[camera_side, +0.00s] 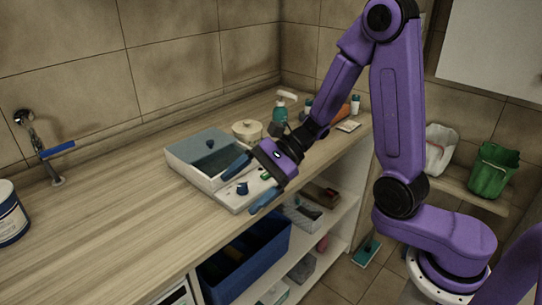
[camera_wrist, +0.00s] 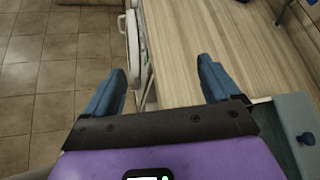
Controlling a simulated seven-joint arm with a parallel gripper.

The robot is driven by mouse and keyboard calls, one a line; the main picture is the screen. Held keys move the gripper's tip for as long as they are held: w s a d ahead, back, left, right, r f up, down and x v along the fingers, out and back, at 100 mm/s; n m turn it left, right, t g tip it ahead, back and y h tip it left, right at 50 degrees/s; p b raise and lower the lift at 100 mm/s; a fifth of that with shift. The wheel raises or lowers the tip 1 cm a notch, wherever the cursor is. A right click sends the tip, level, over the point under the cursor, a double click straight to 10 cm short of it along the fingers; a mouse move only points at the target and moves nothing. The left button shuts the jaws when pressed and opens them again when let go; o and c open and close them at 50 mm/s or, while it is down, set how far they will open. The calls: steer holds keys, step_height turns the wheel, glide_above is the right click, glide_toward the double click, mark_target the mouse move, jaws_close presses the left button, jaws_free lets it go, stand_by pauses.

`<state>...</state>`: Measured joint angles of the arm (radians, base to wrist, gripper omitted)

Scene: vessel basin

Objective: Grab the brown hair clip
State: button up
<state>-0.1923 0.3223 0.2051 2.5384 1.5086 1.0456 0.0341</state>
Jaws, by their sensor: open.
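I cannot make out a brown hair clip for certain in either view. My gripper (camera_side: 248,184) is open, with its blue fingers apart and nothing visible between them. In the side view it hangs over the front edge of the counter, in front of a grey-lidded box (camera_side: 203,146) and a pale tray part with a dark blue knob (camera_side: 242,188). In the wrist view my gripper (camera_wrist: 162,72) spans the counter's front edge, with bare wood by the right finger. The gripper hides part of the box and tray.
The wooden counter (camera_side: 95,225) is mostly clear at left. A blue-white can (camera_side: 9,218) and a tap (camera_side: 48,160) stand there. A lidded beige pot (camera_side: 247,131), a pump bottle (camera_side: 284,106) and small items stand behind. A blue bin (camera_side: 245,262) sits below the counter.

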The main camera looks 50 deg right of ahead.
steer(key=w+d+f+m+t+h, duration=0.1)
steer(key=w+d+m+t+h, duration=0.25)
steer(key=d+m, duration=0.25)
steer(key=w+d+f+m+t+h, duration=0.1)
steer(key=w+d+m+t+h, duration=0.15)
steer(key=d+m+t, duration=0.3)
steer(key=s+d+f+m+h, duration=0.1)
steer(key=s+d+m+h, duration=0.1)
steer(key=d+m+h, duration=0.4)
steer(key=s+d+f+m+h, duration=0.2)
steer(key=s+d+m, duration=0.15)
steer(key=d, duration=0.45)
steer(key=shift+t, duration=0.4)
steer(key=x, duration=1.2)
steer(key=a+x, duration=0.1)
steer(key=x, duration=0.5)
steer(key=shift+w+r, duration=0.15)
steer(key=shift+w, duration=0.05)
steer(key=c, duration=1)
